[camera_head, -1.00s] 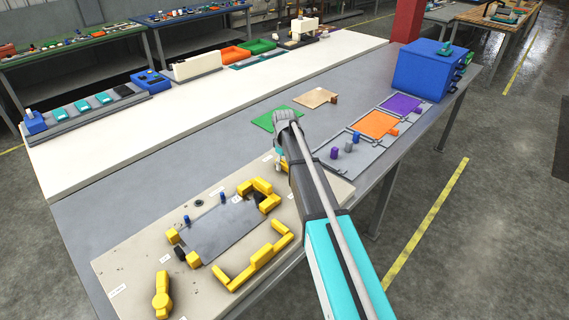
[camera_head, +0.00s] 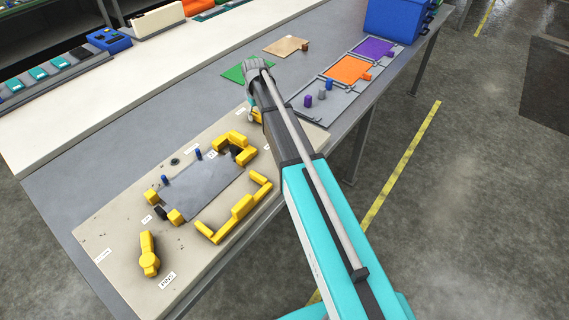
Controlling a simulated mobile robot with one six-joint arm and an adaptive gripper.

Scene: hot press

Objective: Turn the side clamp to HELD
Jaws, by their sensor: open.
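A yellow clamp lever (camera_head: 149,255) lies near the left front corner of the beige fixture board (camera_head: 110,232), with a small white label (camera_head: 167,281) beside it; I cannot read its text for sure. More yellow clamp parts stand around a grey plate (camera_head: 203,187), including a long yellow bar (camera_head: 236,208) along its front edge. Another yellow part (camera_head: 256,114) shows at the board's far right end, partly behind my arm. My gripper (camera_head: 250,106) is mostly hidden behind my arm, over that far end. It is open, and I see nothing held.
Beyond the board lie a green sheet (camera_head: 236,73), a tan panel (camera_head: 284,46) and a grey tray (camera_head: 305,114) with orange and purple panels. Small blue pins (camera_head: 198,153) rise beside the grey plate. A blue box (camera_head: 394,20) stands at the far end.

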